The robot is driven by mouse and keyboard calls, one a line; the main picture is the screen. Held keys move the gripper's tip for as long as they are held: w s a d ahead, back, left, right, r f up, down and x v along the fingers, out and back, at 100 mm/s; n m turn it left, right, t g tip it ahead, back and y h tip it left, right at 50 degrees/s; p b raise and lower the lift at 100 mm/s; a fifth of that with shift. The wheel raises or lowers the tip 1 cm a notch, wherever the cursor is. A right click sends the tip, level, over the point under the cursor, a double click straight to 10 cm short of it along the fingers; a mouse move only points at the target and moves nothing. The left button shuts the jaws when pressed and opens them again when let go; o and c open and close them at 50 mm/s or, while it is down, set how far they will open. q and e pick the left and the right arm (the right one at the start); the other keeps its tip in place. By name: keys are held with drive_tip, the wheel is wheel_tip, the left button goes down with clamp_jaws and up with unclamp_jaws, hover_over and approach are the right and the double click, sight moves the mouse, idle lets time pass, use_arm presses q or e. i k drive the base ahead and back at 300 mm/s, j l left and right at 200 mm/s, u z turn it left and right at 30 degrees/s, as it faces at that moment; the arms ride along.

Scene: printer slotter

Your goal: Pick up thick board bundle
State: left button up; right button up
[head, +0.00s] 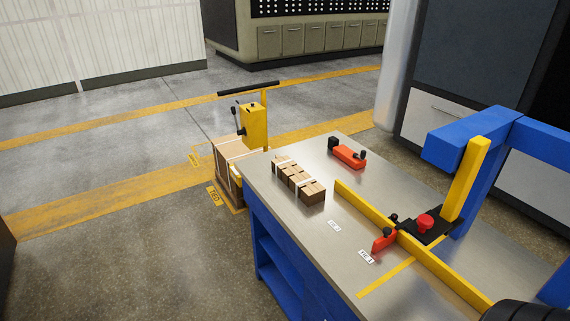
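A strapped bundle of thick brown board blocks (298,180) lies on the grey metal top of the blue bench (285,215), near its far left edge. Pale straps run around it. A larger strapped brown stack (228,157) stands low on the floor beyond the bench's left edge, against the yellow pallet mover. I cannot tell from the picture which of the two the task means.
On the bench are a red clamp (348,154), a yellow fence (385,220), a red knob (425,221) and a blue frame (485,165) with a yellow post. A yellow pallet mover (253,125) stands behind. Floor left of the bench is clear.

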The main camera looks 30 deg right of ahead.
sight(305, 186)
drive_tip(key=i+j+z, duration=0.15)
drive_tip(key=i+z, duration=0.3)
drive_tip(key=i+j+z, duration=0.3)
drive_tip(key=i+z, duration=0.15)
drive_tip(key=i+j+z, duration=0.25)
drive_tip(key=z, duration=0.2)
drive_tip(key=i+j+z, duration=0.3)
drive_tip(key=j+z, duration=0.15)
